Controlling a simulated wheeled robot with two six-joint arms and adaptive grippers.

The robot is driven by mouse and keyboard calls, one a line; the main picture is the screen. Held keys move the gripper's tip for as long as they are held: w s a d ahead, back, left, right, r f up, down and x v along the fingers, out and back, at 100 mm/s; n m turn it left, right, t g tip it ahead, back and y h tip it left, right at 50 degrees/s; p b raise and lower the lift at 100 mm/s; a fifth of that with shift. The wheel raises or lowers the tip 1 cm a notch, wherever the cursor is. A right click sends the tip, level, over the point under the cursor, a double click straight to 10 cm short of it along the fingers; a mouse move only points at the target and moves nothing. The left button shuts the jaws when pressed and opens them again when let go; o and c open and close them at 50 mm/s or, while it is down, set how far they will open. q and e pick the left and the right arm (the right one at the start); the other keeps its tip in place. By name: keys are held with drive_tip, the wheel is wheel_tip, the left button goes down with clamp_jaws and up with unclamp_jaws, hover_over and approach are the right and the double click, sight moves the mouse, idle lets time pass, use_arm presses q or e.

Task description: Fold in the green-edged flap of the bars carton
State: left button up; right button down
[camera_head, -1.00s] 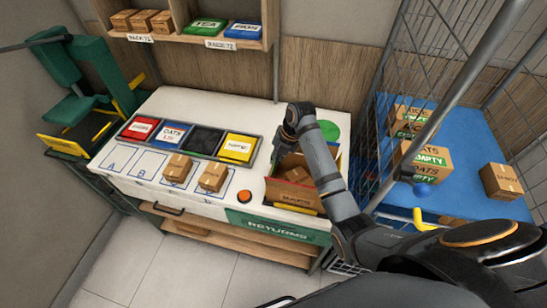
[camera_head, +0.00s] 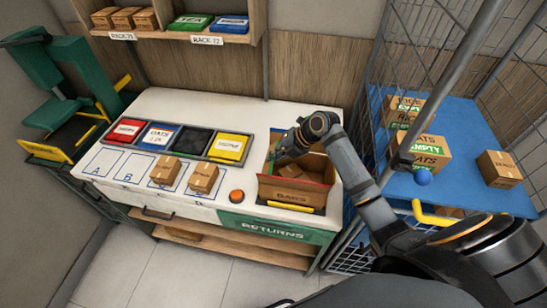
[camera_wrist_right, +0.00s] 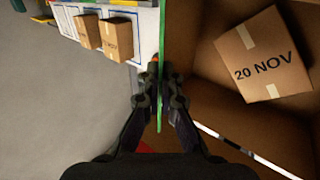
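The bars carton (camera_head: 294,194) stands open at the right end of the white bench, with smaller brown boxes inside. In the right wrist view, its green-edged flap (camera_wrist_right: 160,115) is upright and seen nearly edge-on. My right gripper (camera_head: 276,158) is at the carton's left side in the head view. In the wrist view its fingers (camera_wrist_right: 160,72) are close together, one on each side of the flap, and appear shut on it. A box marked 20 NOV (camera_wrist_right: 263,58) lies inside the carton. My left gripper is not in view.
Two small boxes (camera_head: 165,170) (camera_head: 203,179) stand on marked bench squares, left of an orange button (camera_head: 236,196). A row of coloured bins (camera_head: 193,142) lies behind them. A wire cage with a blue deck (camera_head: 455,189) holding cartons stands at the right.

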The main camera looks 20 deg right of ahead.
drive_tip(key=c, duration=2.1)
unclamp_jaws()
drive_tip(key=o, duration=0.5)
wheel_tip(320, 180, up, 10)
drive_tip(key=shift+f, duration=0.1)
